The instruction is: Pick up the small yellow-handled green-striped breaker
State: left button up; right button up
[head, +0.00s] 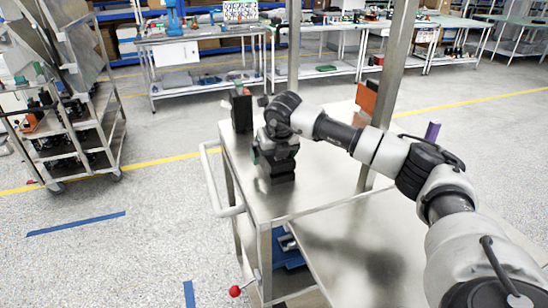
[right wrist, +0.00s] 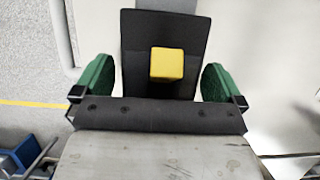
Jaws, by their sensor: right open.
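A black breaker with a square yellow handle (right wrist: 167,63) shows in the right wrist view. No green stripe can be made out on it there. My right gripper (right wrist: 160,80) is open, with one green finger pad to the left of the breaker and one to its right; pale gaps show on both sides. In the head view my right gripper (head: 276,158) points down over the near end of the metal cart top. Dark shapes under it blend together, so the breaker cannot be told apart there. My left gripper is not in view.
A tall black block with a green patch (head: 241,110) stands just behind my gripper on the metal cart (head: 300,205). An orange piece (head: 367,98) and a purple piece (head: 432,131) stand farther right. A cart post (head: 396,65) rises behind my arm. A blue bin (head: 287,252) sits below.

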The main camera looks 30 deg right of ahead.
jog(key=c, duration=1.4)
jog(key=shift+r, duration=0.1)
jog(key=shift+r, duration=0.1)
